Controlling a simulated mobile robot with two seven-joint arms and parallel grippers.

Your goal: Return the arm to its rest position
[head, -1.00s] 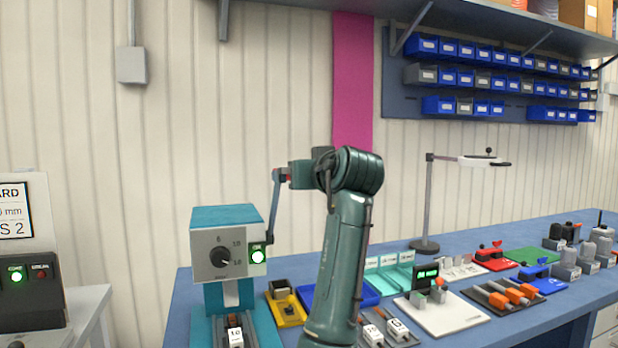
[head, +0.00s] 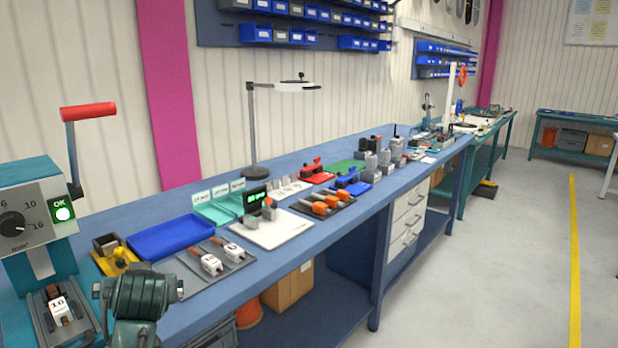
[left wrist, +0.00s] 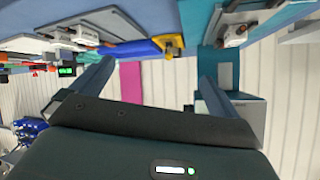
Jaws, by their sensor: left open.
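My left arm (head: 142,300) shows low at the left of the head view, in front of the bench edge; its gripper cannot be made out there. In the left wrist view my left gripper (left wrist: 152,85) is open, with its two fingers wide apart and nothing between them. The teal crank machine (head: 30,212) stands at the far left with a dial and a lit green OK lamp. Its crank has a red handle (head: 88,111) pointing right, free of my gripper. My right gripper is in neither view.
The blue bench (head: 290,252) runs away to the right. On it are a blue tray (head: 172,238), a yellow block fixture (head: 115,260), a white board (head: 285,232) and a lamp stand (head: 252,130). Open floor (head: 500,270) lies to the right.

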